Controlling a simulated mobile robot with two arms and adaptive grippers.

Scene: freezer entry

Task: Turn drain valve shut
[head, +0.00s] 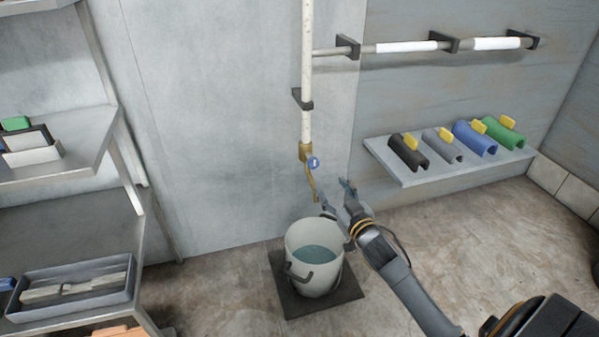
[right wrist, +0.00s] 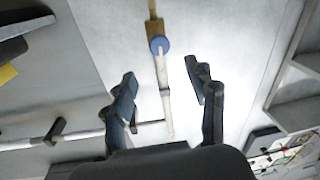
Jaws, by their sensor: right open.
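The drain valve (head: 306,151) is a brass fitting at the lower end of a white vertical pipe (head: 307,75), with a round blue handle (head: 313,162) and a thin brass spout below. In the right wrist view the blue handle (right wrist: 159,45) shows ahead, in line between the fingers. My right gripper (head: 337,195) is open and empty, below and right of the handle, apart from it. Its spread fingers also show in the right wrist view (right wrist: 160,72). A white bucket (head: 301,241) with water stands under the spout. My left gripper is not in view.
The bucket stands on a dark mat (head: 347,291). A wall shelf (head: 407,180) at right holds several coloured channel pieces with yellow tabs. A horizontal pipe (head: 406,47) runs above it. Grey shelving (head: 80,150) with trays stands at left. Floor is clear left of the bucket.

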